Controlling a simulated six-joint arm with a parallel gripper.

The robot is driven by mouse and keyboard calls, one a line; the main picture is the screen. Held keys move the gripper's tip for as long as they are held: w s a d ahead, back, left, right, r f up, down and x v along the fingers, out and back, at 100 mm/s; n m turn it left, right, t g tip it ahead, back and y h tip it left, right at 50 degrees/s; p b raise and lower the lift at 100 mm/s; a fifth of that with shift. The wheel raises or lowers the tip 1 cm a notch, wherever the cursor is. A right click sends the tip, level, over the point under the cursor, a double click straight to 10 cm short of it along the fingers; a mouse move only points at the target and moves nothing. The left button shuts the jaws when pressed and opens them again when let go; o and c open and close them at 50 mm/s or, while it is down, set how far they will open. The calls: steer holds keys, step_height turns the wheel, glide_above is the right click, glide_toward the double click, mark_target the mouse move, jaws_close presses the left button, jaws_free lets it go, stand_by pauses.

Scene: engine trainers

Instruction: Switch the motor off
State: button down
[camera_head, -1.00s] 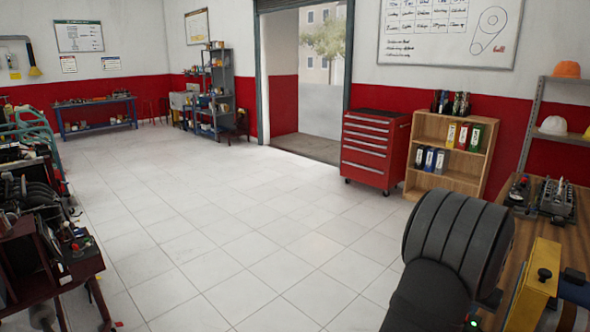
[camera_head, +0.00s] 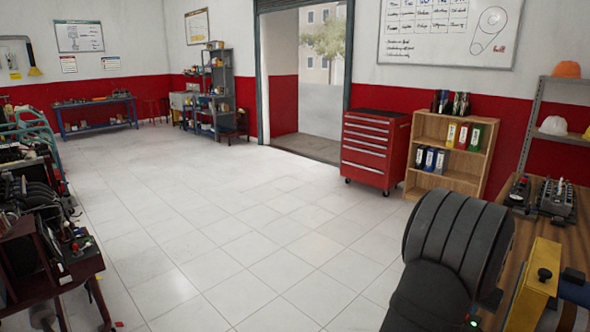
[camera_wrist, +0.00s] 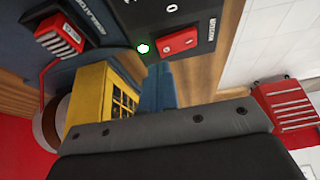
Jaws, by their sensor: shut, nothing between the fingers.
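The red rocker switch (camera_wrist: 178,42) sits on a dark panel (camera_wrist: 200,14) at the top of the wrist view, with white lettering beside it. A lit green lamp (camera_wrist: 143,48) is just left of the switch. I cannot tell which side of the rocker is pressed. My gripper (camera_wrist: 165,125) shows as a grey bar with screws across the lower part of the wrist view. It is shut and empty, apart from the switch in that picture. The gripper cannot be made out in the head view.
A yellow block (camera_wrist: 103,98) stands close to my gripper; it also shows in the head view (camera_head: 538,280). A red lever-like part (camera_wrist: 60,45) is at upper left in the wrist view. A red tool cabinet (camera_head: 374,150) and shelf stand behind; the tiled floor (camera_head: 230,220) is clear.

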steer(key=shift+f, duration=0.95)
step_height(320, 180, up, 7)
stand_by(1.0)
step_height(320, 180, down, 7)
stand_by(0.6)
